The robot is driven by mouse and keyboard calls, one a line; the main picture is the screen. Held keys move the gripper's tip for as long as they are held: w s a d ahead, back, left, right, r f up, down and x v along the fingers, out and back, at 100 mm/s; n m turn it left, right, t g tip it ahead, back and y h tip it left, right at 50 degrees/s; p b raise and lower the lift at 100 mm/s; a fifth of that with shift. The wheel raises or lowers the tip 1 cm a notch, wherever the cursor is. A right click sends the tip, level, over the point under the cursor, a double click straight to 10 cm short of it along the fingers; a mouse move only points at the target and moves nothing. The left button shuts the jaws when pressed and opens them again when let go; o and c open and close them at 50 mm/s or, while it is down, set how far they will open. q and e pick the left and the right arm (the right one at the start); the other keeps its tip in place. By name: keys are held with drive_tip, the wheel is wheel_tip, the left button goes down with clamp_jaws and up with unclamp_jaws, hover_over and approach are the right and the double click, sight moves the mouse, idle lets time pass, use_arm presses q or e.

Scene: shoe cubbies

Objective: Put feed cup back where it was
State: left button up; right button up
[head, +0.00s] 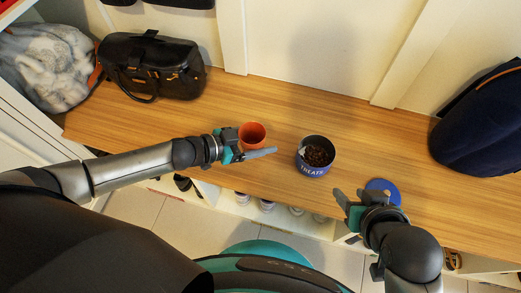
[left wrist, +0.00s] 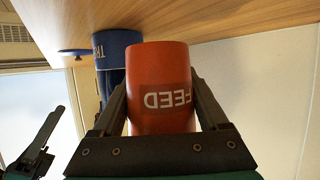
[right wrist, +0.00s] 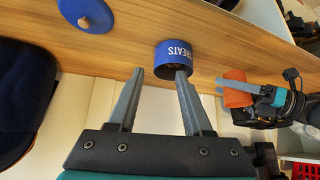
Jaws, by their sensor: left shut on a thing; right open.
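The orange feed cup (head: 252,136) is on or just above the wooden bench, left of the treats tin. My left gripper (head: 256,152) is shut on it, and the left wrist view shows the cup (left wrist: 160,85) between both fingers with its FEED label upside down in the picture. The blue treats tin (head: 312,170) stands open on the bench with dark brown pieces inside. Its blue lid (head: 383,190) lies to the right. My right gripper (right wrist: 160,85) is open and empty near the bench's front edge, with the tin (right wrist: 174,58) beyond its fingertips.
A black handbag (head: 152,66) and a grey fluffy item (head: 48,65) are at the left. A dark blue bag (head: 480,120) stands at the right end of the bench (head: 270,100). Shoes sit in cubbies below the front edge. The bench behind the cup is clear.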

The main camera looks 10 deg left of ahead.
use_arm(q)
drive_tip(key=shift+f, duration=0.5)
drive_tip(key=shift+f+b, duration=1.35)
drive_tip(key=shift+f, duration=0.5)
use_arm(e)
drive_tip(key=w+a+r+t+y, duration=0.1)
drive_tip(key=w+a+t+y, duration=0.2)
drive_tip(key=a+t, duration=0.2)
drive_tip(key=shift+a+r+t, duration=0.2)
drive_tip(key=shift+a+t, duration=0.1)
drive_tip(key=shift+a, duration=0.35)
use_arm(q)
drive_tip(key=shift+f, duration=0.1)
drive_tip(key=o, duration=1.3)
drive_tip(key=shift+o, duration=0.2)
use_arm(e)
drive_tip(key=shift+a+r, duration=0.1)
drive_tip(key=shift+a, duration=0.05)
